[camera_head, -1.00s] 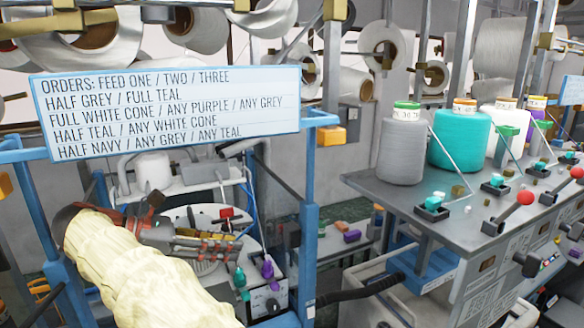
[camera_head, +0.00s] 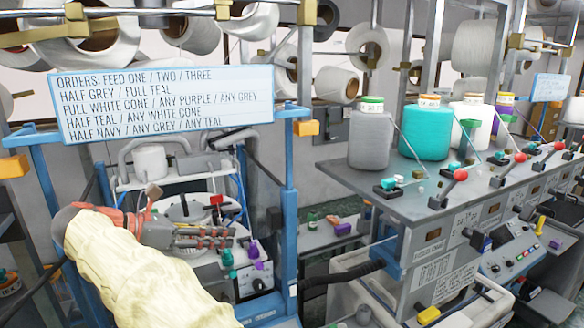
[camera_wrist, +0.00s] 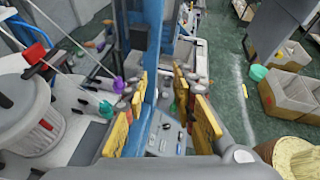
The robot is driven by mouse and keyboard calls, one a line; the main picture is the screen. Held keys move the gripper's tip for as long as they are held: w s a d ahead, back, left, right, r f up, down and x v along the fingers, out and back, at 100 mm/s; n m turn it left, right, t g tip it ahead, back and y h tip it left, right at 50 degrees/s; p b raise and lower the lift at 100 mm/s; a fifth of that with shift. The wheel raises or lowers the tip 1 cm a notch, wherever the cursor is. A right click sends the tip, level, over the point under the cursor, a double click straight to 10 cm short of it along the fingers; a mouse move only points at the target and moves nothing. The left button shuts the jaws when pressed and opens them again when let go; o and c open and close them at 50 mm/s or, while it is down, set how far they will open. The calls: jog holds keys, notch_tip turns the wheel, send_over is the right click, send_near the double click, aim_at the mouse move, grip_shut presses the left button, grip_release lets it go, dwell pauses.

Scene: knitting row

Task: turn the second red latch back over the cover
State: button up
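A red latch (camera_head: 216,200) stands up at the back of the white round cover (camera_head: 178,210) on the machine behind the blue frame. In the wrist view a red latch (camera_wrist: 35,54) with a dark stem shows at the upper left, above a white round drum (camera_wrist: 28,118) with a small red patch on its side. I cannot tell which latch is the second. My gripper (camera_head: 232,236) is in front of the machine and hides part of the cover. In the wrist view its yellow-padded fingers (camera_wrist: 160,88) stand apart with nothing between them; the latch is off to their left.
A blue post (camera_head: 289,220) stands right of my gripper. Teal and purple knobs (camera_head: 228,257) sit on a control box close below it. A blue-framed orders board (camera_head: 165,103) hangs above. A grey table (camera_head: 340,178) with yarn cones stands at the right.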

jog(key=w+a+n+t+y, duration=0.3)
jog(key=w+a+n+t, duration=0.2)
jog(key=w+a+n, duration=0.25)
jog(key=w+a+r+n+t+y, duration=0.1)
jog(key=w+a+n+t+y, duration=0.15)
jog(key=a+n+y, duration=1.35)
jog(key=s+d+f+n+g+h+b, duration=0.1)
jog(key=s+d+f+n+g, duration=0.2)
jog(key=s+d+f+n, duration=0.45)
jog(key=s+d+f+n+g+h+b, duration=0.15)
jog(key=s+d+f+n+g, duration=0.3)
jog(key=s+d+n, duration=0.5)
jog(key=s+d+f+n+g+b, duration=0.1)
jog(key=s+d+f+n+g, duration=0.2)
jog(key=s+d+f+n, duration=0.5)
jog(key=s+d+f+m+h+b, duration=0.1)
jog(key=s+d, duration=0.3)
jog(key=d, duration=0.7)
jog(key=s+d+f+m+h+b, duration=0.1)
jog(key=s+d, duration=0.4)
jog(key=d, duration=0.7)
jog(key=s+d+f+m+h+b, duration=0.1)
jog(key=s+d, duration=0.4)
jog(key=d, duration=0.6)
notch_tip(320, 180, down, 2)
jog(key=h+b, duration=0.1)
jog(key=h, duration=0.1)
jog(key=shift+d+t+h+b, duration=0.15)
jog(key=shift+t+h+b, duration=0.2)
jog(key=shift+t+b, duration=0.05)
